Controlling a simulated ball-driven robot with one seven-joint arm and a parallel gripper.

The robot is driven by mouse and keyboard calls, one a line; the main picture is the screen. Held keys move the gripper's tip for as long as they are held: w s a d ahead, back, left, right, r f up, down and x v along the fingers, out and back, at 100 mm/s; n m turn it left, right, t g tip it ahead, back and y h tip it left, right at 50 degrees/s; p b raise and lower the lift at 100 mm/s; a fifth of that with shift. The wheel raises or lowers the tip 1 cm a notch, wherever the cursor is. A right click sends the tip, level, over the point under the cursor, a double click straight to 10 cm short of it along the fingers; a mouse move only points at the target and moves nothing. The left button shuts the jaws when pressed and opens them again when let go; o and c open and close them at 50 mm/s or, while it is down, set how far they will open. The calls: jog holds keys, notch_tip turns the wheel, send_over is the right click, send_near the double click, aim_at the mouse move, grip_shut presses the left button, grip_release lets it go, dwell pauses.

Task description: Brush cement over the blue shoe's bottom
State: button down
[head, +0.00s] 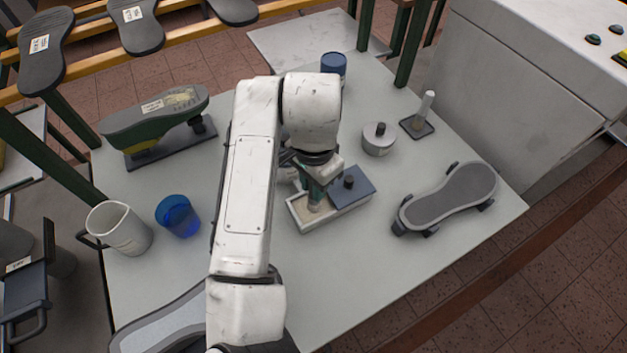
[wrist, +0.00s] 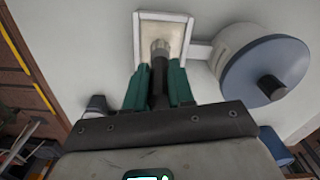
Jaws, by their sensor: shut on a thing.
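My gripper (head: 318,183) is shut on a dark brush handle (wrist: 158,85), with a green finger on each side. The brush tip (wrist: 160,47) points down into a small white tray (wrist: 188,45) with a beige inside; whether it touches the bottom is unclear. In the head view this tray (head: 303,228) sits mid-table, below my wrist. Shoes with grey bottoms facing up stand at the right (head: 455,194) and the back left (head: 155,112); the left one has green sides. Another grey bottom (head: 165,328) is cut off at the front left. I cannot tell which shoe is blue.
A blue lid with a dark knob (head: 352,192) adjoins the tray. Near it stand a round pot (head: 378,143), an upright holder (head: 417,124) and a blue can (head: 333,64). A white mug (head: 122,230) and blue cup (head: 178,216) stand left. The front right table is clear.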

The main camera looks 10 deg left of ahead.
jog(key=shift+r+p, duration=2.8)
jog(key=shift+r, duration=0.65)
jog(key=shift+f, duration=0.1)
